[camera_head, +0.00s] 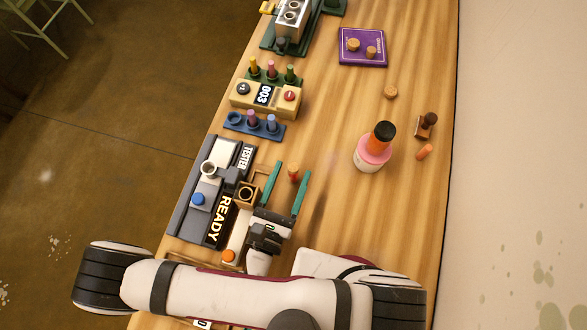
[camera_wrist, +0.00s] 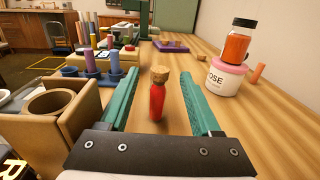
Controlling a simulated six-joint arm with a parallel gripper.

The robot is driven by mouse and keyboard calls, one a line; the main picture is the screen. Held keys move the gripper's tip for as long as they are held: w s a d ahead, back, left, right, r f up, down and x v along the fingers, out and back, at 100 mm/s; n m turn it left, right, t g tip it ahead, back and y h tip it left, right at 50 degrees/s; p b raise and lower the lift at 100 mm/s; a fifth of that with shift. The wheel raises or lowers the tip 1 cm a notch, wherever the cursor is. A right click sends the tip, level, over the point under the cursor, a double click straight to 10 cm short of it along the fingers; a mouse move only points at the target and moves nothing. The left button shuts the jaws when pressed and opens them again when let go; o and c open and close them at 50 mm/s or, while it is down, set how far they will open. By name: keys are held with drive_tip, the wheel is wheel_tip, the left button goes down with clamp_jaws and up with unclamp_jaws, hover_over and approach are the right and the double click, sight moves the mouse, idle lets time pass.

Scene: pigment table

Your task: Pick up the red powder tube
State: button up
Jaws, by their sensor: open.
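The red powder tube (camera_wrist: 156,100) stands upright on the wooden table, with a cork stopper on top. In the head view the tube (camera_head: 293,172) shows from above, mostly as its cork, between the two green fingers. My gripper (camera_head: 286,178) is open, with one finger on each side of the tube. In the wrist view my gripper (camera_wrist: 158,92) has clear gaps between both fingers and the tube. The tube stands nearer the left finger than the right. The fingers do not appear to touch it.
A tan square holder (camera_wrist: 52,112) stands close to the left finger. The READY tester (camera_head: 212,195) lies left. A blue rack (camera_head: 254,126) with tubes is behind. A pink-lidded jar (camera_head: 372,152) bearing an orange jar stands right. Table between jar and gripper is clear.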

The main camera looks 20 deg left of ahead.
clamp_jaws()
idle(0.3)
